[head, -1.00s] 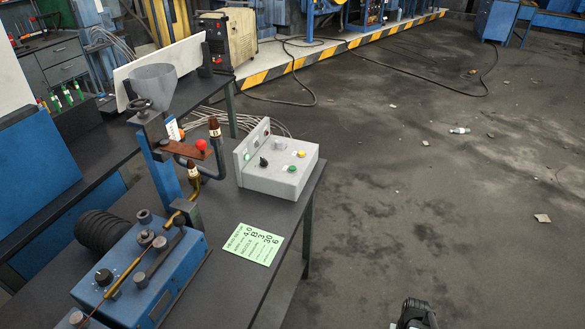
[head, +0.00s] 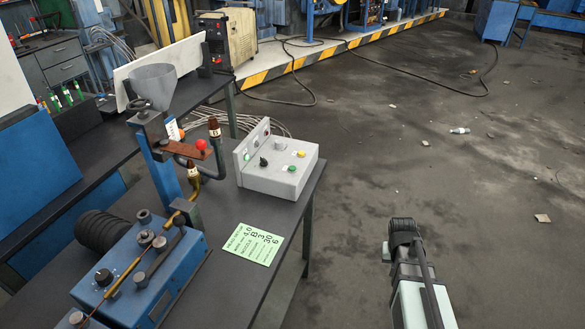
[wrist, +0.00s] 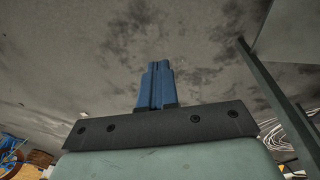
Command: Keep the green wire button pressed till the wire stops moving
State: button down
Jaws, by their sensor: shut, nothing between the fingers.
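A grey control box (head: 278,172) stands on the dark workbench. A green button (head: 291,168) is on its top face near the front right, with a yellow button (head: 301,154) behind it. I cannot read labels saying which is the wire button. My gripper (wrist: 157,68) shows in the wrist view with its blue fingers together and nothing between them. It points over bare floor and touches nothing. In the head view, my arm (head: 408,270) is at the lower right, off the bench and apart from the box.
The workbench (head: 235,290) also bears a blue wire machine (head: 150,280), a grey funnel (head: 153,85) on a blue post and a green note card (head: 252,244). The bench edge and leg (wrist: 265,85) show at right in the wrist view.

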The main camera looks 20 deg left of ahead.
jog(key=w+a+r+n+t+h, duration=0.1)
jog(key=w+a+r+t, duration=0.1)
jog(key=w+a+r, duration=0.6)
notch_tip(320, 180, up, 26)
jog(key=n+t, duration=0.3)
jog(key=t, duration=0.3)
send_over(290, 169)
jog(key=shift+w+r, duration=0.1)
jog(key=shift+r, duration=0.1)
jog(key=shift+f, duration=0.15)
jog(key=shift+f, duration=4.25)
jog(key=shift+f, duration=0.15)
jog(key=shift+f, duration=0.3)
jog(key=shift+f, duration=0.35)
